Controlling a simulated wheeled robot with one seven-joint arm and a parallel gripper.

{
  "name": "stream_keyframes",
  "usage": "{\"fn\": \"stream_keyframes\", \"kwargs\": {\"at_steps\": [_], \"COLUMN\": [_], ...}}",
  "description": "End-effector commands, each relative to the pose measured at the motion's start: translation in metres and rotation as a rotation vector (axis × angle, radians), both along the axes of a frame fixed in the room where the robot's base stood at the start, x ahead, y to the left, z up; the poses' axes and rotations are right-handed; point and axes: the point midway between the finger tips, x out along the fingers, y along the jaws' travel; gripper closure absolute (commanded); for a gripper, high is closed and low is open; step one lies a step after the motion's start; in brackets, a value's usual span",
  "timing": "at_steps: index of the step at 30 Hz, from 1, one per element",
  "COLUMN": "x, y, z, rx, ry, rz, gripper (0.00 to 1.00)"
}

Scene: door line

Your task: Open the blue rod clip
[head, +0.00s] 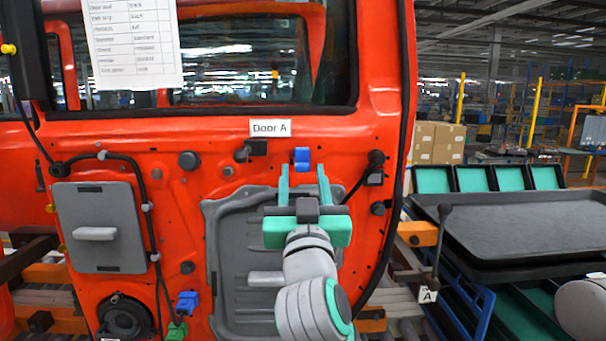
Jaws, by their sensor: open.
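A small blue clip (302,154) sits on the red door panel (225,140), just below the "Door A" label. It looks like the blue rod clip; whether it is open or closed is too small to tell. My gripper (303,172) points up at the door with its two teal fingers apart and nothing between them. In the picture the fingertips lie just below the clip, one to each side. I cannot tell the depth gap between them. My gripper and arm hide part of the grey inner panel (228,222).
A blue connector (187,302) and a green one (176,331) are low on the door. A grey cover with a handle (97,233) and a black cable are at left. Black trays (520,225) and teal bins (434,180) stand at right.

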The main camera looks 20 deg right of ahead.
Motion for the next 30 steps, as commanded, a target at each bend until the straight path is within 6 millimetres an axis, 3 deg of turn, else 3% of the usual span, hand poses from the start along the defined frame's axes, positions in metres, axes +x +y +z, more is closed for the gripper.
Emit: {"fn": "stream_keyframes", "kwargs": {"at_steps": [13,14,19,30], "x": [0.0106,0.0106,0.0105,0.0088], "y": [-0.0033,-0.0033,-0.0033,-0.0023], "z": [0.0046,0.0046,0.0045,0.0080], "rx": [-0.001,-0.001,0.000,0.012], "ry": [0.000,0.000,0.000,0.039], "rz": [-0.001,-0.001,-0.001,0.000], "gripper": [0.58,0.60,0.99,0.99]}}
